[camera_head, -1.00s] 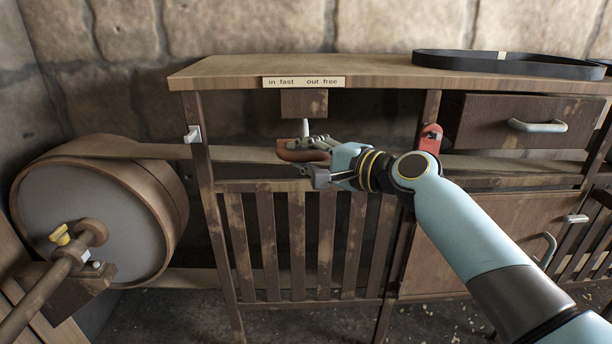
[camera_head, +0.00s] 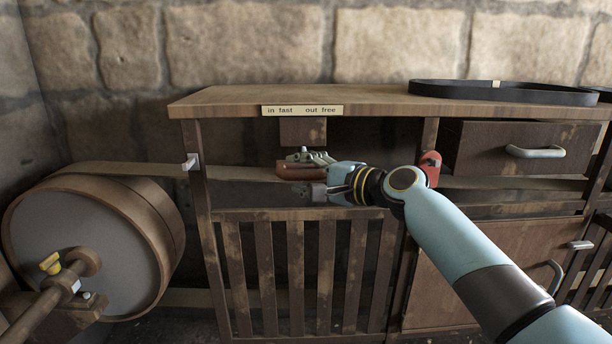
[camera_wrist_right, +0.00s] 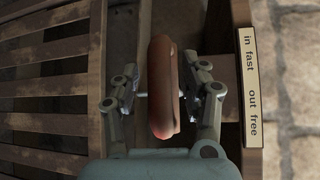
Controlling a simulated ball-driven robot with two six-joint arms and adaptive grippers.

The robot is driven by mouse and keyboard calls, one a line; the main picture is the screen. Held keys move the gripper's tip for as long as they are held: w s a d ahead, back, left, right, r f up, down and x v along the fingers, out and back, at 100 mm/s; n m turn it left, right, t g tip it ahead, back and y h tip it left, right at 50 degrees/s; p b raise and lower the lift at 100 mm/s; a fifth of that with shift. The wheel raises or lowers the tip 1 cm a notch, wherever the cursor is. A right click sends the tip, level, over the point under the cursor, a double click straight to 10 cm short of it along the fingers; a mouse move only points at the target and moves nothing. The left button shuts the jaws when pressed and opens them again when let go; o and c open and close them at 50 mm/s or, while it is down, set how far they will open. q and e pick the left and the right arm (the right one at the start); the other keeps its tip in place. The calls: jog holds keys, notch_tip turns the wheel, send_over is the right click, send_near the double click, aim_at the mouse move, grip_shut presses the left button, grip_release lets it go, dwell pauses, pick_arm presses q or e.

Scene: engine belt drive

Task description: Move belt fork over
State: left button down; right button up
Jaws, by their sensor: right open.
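The belt fork's red-brown handle (camera_head: 298,172) is under the small wooden block (camera_head: 303,131) beneath the bench top. A label reading "in fast" and "out free" (camera_head: 303,110) is on the bench edge above it. My right gripper (camera_head: 308,162) is at the handle, partly covering it. In the right wrist view, the handle (camera_wrist_right: 162,90) stands between the two fingers of the open gripper (camera_wrist_right: 165,92), with gaps on both sides. The fork's prongs at the belt cannot be made out. My left gripper is not in view.
The flat belt (camera_head: 130,170) runs from the big drum (camera_head: 85,240) at left behind the bench leg. Wooden slats (camera_head: 296,275) are below the gripper. A black belt loop (camera_head: 500,93) lies on the bench top. A red part (camera_head: 430,166) is on the leg right of the gripper.

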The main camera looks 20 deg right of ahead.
jog(key=v, duration=1.2)
jog(key=s+d+f+g+h, duration=0.2)
jog(key=s+f, duration=0.4)
jog(key=f, duration=0.6)
jog(key=s+d+f+g+h, duration=0.15)
jog(key=s+f, duration=0.35)
jog(key=f, duration=0.7)
jog(key=s+d+f+g+h, duration=0.1)
jog(key=s+f+g+h, duration=0.15)
jog(key=s+f, duration=0.7)
jog(key=s+f+n+g+h, duration=0.1)
jog(key=s+f+n+g, duration=0.1)
jog(key=s+f+n, duration=0.2)
jog(key=s+d+f+n+g+h, duration=0.1)
jog(key=s+f+n+g, duration=0.2)
jog(key=s+f, duration=0.8)
jog(key=s+f+n+g+h, duration=0.1)
jog(key=s+f+n, duration=0.6)
jog(key=s, duration=1.1)
jog(key=shift+d+f+g, duration=0.3)
jog(key=shift+g, duration=0.5)
